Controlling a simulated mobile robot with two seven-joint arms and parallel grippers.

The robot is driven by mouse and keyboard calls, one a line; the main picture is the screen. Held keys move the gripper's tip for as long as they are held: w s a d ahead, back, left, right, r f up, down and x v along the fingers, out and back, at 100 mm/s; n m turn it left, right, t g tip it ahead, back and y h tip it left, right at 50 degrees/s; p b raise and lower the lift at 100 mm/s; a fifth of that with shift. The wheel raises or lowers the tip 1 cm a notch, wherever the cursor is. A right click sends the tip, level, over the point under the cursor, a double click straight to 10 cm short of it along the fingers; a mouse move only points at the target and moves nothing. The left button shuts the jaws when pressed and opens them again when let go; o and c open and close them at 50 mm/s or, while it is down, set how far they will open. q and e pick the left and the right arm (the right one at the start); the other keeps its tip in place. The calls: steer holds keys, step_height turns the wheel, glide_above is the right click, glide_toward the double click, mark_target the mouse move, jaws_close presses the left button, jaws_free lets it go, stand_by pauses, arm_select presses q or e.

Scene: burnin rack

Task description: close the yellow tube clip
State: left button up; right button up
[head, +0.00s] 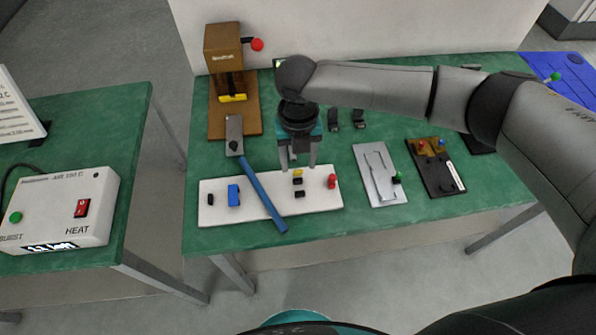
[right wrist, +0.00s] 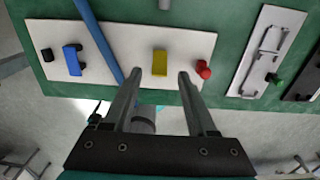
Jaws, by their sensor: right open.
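The yellow clip (head: 298,173) is a small block on the white board (head: 237,213), between the blue tube and a red knob. It also shows in the right wrist view (right wrist: 159,62), just beyond my fingertips and between their lines. Whether its lever is up or down I cannot tell. My right gripper (head: 298,167) is open and empty, pointing down over the board with its fingers on either side of the clip, apparently not touching it. It also shows in the right wrist view (right wrist: 160,77). My left gripper is not in view.
A blue tube (head: 262,192) lies slantwise across the board. A blue clip (head: 234,195) stands left of it, a red knob (head: 332,181) right of the yellow clip. A grey latch plate (head: 380,183) lies to the right, a brown press (head: 225,62) behind.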

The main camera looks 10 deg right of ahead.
mark_target(298, 172)
steer(key=shift+f+b, duration=0.3)
steer(key=shift+f, duration=1.9)
jaws_close()
